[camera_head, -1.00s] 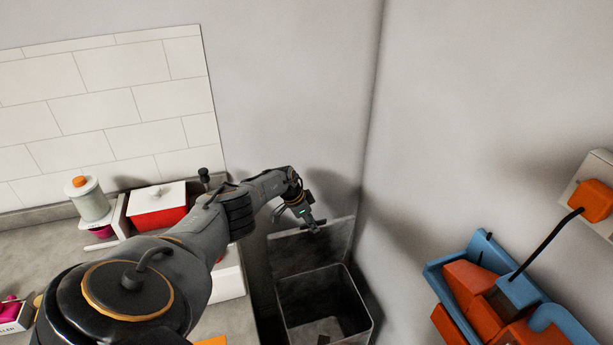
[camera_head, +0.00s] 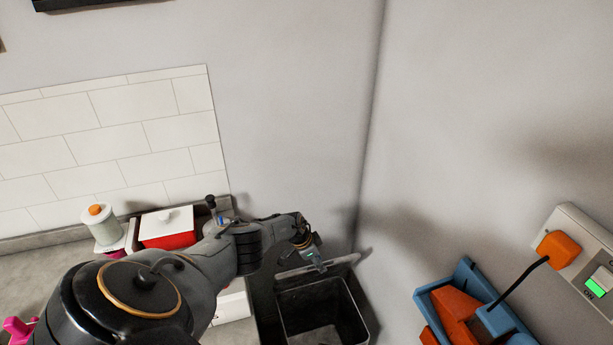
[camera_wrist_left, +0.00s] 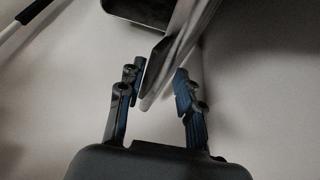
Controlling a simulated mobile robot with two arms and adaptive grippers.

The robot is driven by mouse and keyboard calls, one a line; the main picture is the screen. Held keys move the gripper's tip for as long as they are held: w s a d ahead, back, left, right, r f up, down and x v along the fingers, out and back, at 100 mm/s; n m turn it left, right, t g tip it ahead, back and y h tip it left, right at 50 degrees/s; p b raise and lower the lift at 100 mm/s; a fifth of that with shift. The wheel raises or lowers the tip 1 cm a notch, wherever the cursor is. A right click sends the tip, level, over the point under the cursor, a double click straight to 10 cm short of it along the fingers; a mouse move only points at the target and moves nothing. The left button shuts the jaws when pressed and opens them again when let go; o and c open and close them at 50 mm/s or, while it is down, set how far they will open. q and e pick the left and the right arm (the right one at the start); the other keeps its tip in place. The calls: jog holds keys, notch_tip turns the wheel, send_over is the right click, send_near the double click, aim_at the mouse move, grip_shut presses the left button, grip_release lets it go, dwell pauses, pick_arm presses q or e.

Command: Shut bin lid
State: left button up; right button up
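The grey bin (camera_head: 283,322) stands in the corner beside the counter, with its top open and its inside showing. Its lid (camera_head: 340,267) is raised along the back of the opening and shows as a narrow strip. My left gripper (camera_head: 316,262) is at the lid's upper edge, above the back of the bin. In the left wrist view the left gripper (camera_wrist_left: 157,92) is open, with the lid's edge (camera_wrist_left: 168,62) reaching between its two fingers. A gap shows beside the edge; contact with a finger is unclear. My right gripper is out of view.
A counter (camera_head: 35,268) on the left holds a red box with a white lid (camera_head: 166,230) and a jar with an orange cap (camera_head: 101,224). A blue holder (camera_head: 468,272) with orange contents and a socket with an orange plug (camera_head: 558,250) are on the right.

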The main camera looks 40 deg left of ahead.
pick_arm(q)
jog(key=shift+o, duration=1.3)
jog(key=shift+a, duration=0.1)
jog(key=shift+r+p, duration=0.25)
jog(key=shift+p, duration=0.1)
jog(key=r+p, duration=0.1)
jog(key=d+r+p, duration=0.1)
jog(key=r+p, duration=0.2)
jog(key=p, duration=0.1)
jog(key=shift+s+d+r, duration=0.25)
jog(key=shift+s+r, duration=0.15)
jog(key=r, duration=0.1)
jog(key=d+r, duration=0.1)
jog(key=r, duration=0.1)
jog(key=s+d+r, duration=0.1)
jog(key=shift+r, duration=0.4)
